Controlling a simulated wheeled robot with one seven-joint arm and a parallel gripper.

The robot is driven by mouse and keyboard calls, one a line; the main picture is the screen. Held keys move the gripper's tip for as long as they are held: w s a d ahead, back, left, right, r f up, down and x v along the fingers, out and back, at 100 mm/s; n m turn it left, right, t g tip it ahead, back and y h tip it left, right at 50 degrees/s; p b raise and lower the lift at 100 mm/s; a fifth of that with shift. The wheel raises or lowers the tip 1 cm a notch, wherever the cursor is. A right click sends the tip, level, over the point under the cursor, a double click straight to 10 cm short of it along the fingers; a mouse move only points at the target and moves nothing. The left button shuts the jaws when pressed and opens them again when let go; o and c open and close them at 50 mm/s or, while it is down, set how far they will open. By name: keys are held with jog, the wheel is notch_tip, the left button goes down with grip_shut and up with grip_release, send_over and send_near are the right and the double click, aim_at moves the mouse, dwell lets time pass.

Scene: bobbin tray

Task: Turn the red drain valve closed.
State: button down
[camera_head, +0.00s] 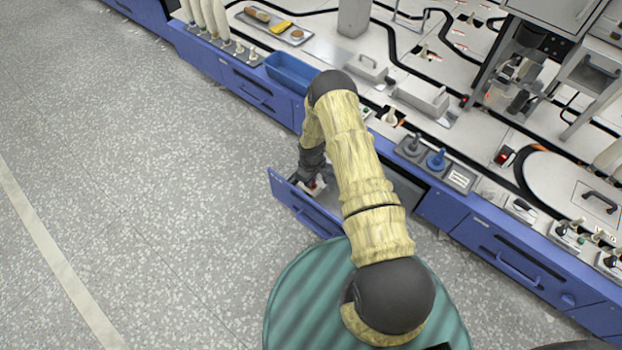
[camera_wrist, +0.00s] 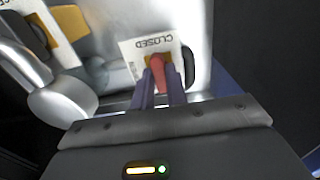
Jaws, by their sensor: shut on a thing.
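The red drain valve handle (camera_wrist: 158,68) is between the two fingertips of my gripper (camera_wrist: 160,84) in the wrist view, and the gripper is shut on it. A white plate marked CLOSED (camera_wrist: 148,45) lies just behind the handle, its lettering upside down in the picture. The handle's far end lies over or beside this plate; the valve body under it is mostly hidden. In the head view my gripper (camera_head: 312,176) reaches down into an open blue drawer (camera_head: 302,208). A small patch of red shows there beside it.
A silver pipe fitting (camera_wrist: 62,98) stands close to the left of my fingers in the wrist view. A second white label (camera_wrist: 22,48) is at the far left. In the head view a blue bin (camera_head: 290,72) sits on the bench behind my arm. Open floor lies left.

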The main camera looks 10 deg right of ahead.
dwell(0.3)
jog(key=c, duration=1.4)
grip_release()
notch_tip(320, 180, up, 17)
jog(key=p, duration=0.6)
jog(key=shift+r, duration=0.2)
